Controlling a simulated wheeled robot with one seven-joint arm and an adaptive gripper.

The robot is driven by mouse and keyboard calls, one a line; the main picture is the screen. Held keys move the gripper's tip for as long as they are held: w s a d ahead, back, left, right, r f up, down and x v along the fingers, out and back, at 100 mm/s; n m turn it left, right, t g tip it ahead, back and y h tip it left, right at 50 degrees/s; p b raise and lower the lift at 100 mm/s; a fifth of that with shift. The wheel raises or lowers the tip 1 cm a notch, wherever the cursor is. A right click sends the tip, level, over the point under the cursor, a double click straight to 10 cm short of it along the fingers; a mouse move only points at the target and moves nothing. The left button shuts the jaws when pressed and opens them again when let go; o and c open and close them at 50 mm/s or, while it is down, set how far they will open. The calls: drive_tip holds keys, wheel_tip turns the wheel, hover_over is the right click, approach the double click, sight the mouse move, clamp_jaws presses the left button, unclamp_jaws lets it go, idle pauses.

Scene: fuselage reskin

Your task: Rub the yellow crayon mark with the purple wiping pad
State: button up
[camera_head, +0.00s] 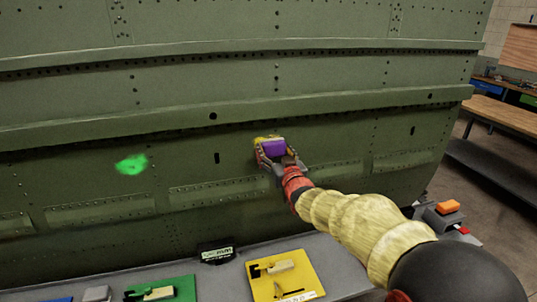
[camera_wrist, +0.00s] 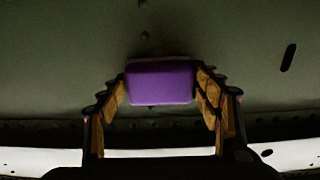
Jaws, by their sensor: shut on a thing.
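The purple wiping pad (camera_head: 273,147) is held in my gripper (camera_head: 272,153) up at the green fuselage skin. In the wrist view the pad (camera_wrist: 160,82) sits between the two fingers of my gripper (camera_wrist: 160,88), which is shut on it. The yellow crayon mark (camera_head: 262,140) shows as a small patch at the upper left edge of the pad. The rest of the mark is hidden behind the pad and gripper. The pad is at or very near the skin; I cannot tell whether it touches. No yellow mark shows in the wrist view.
A bright green mark (camera_head: 132,164) is on the skin to the left. Below stands a grey bench (camera_head: 215,279) with a yellow board (camera_head: 303,266) and a green board (camera_head: 181,285), each bearing a tool. An orange block (camera_head: 447,207) is at the right.

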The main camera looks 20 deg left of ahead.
sight(285, 150)
drive_tip(key=shift+w+d, duration=0.5)
drive_tip(key=shift+d, duration=0.35)
drive_tip(key=shift+w+d, duration=0.5)
drive_tip(key=shift+d, duration=0.35)
drive_tip(key=shift+b, duration=0.3)
drive_tip(key=shift+a, duration=0.15)
drive_tip(key=s+a+b, duration=0.1)
drive_tip(key=a+b, duration=0.1)
drive_tip(key=b, duration=0.1)
drive_tip(key=shift+s+a+f, duration=0.1)
drive_tip(key=shift+s+a, duration=0.2)
drive_tip(key=shift+s, duration=0.1)
drive_tip(key=shift+s+a+b, duration=0.5)
drive_tip(key=shift+a+b, duration=0.15)
drive_tip(key=shift+a, duration=0.2)
drive_tip(key=shift+s+a+b, duration=0.45)
drive_tip(key=shift+a+b, duration=0.2)
drive_tip(key=shift+a, duration=0.2)
drive_tip(key=shift+s+a+b, duration=0.45)
drive_tip(key=shift+s+a, duration=0.05)
drive_tip(key=shift+a, duration=0.25)
drive_tip(key=shift+s+a+b, duration=0.45)
drive_tip(key=shift+a, duration=0.3)
drive_tip(key=shift+d, duration=0.1)
